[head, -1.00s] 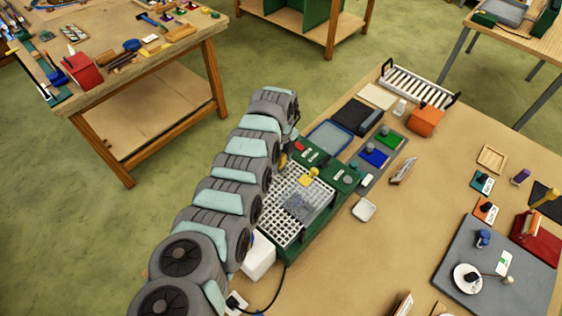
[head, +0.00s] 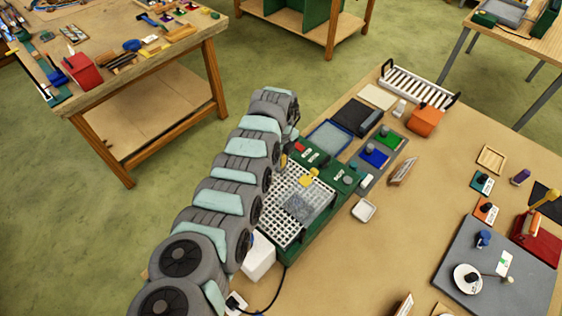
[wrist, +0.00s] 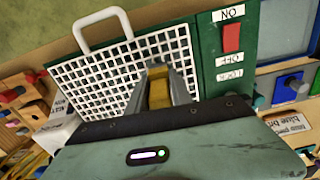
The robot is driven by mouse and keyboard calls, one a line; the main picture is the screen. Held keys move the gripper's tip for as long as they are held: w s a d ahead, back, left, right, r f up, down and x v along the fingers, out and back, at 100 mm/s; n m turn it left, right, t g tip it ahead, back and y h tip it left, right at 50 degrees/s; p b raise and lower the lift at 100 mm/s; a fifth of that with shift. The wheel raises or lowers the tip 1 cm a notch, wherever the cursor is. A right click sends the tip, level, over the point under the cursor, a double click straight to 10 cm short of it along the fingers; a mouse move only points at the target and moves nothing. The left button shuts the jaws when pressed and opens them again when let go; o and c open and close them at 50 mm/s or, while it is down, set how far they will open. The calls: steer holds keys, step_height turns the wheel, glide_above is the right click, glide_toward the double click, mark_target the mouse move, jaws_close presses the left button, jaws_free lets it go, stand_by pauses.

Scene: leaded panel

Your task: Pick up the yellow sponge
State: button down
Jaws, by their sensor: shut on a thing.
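The yellow sponge (wrist: 159,92) is between the two grey fingers of my gripper (wrist: 161,88) in the wrist view. The fingers press on it from both sides and hide part of it. Behind it is the white grid of the green machine; I cannot tell whether the sponge touches the grid. In the head view my arm hides most of the gripper. Two small yellow patches show there near the grid, and I cannot tell which is the sponge.
The green machine (head: 300,239) has a white grid (head: 281,210) with a greyish translucent piece on it, and a red switch (wrist: 232,38). A small white dish (head: 364,210) and a brown wooden item (head: 403,171) lie to its right. The bench between them and the grey mat is clear.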

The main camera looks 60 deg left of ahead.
steer(key=shift+r, duration=0.1)
step_height(320, 180, up, 20)
steer(key=b, duration=0.3)
stand_by(0.4)
steer(key=c, duration=1.7)
jaws_free()
steer(key=shift+c, duration=0.2)
jaws_close()
